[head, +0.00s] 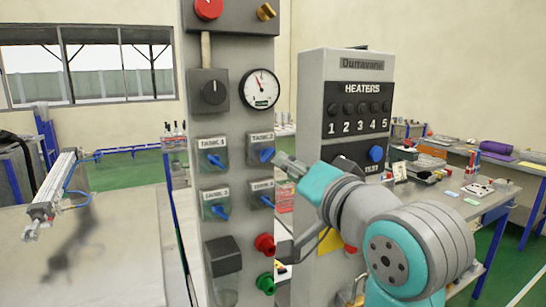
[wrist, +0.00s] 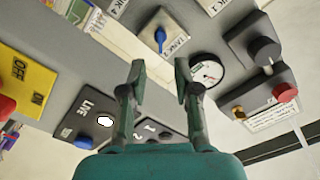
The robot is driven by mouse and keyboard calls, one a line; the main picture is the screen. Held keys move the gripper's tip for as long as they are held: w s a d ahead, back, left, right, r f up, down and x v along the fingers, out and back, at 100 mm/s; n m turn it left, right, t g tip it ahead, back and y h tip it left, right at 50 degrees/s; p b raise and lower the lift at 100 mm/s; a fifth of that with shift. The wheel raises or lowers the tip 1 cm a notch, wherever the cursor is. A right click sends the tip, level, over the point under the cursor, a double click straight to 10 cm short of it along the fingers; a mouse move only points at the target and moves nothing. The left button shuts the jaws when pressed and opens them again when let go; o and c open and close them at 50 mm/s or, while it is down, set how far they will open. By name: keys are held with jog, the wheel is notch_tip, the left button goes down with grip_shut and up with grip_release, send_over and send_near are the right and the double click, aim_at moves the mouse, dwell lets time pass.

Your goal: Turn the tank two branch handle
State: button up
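The tank two branch handle is a small blue lever (head: 267,155) on a pale plate labelled TANK 2, at the upper right of the group of tank valves in the head view. In the wrist view the same blue lever (wrist: 160,38) shows ahead of my fingers, roughly between their lines. My gripper (wrist: 160,68) is open, with nothing between the fingers, and apart from the lever.
Blue levers of tank one (head: 213,159), tank three (head: 219,210) and tank four (head: 266,201) sit close by. A gauge (head: 260,89) and black knob (head: 213,92) are above. The heaters cabinet (head: 357,110) stands close on the right.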

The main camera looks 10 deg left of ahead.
aim_at(270, 156)
jog(key=x, duration=0.8)
grip_shut()
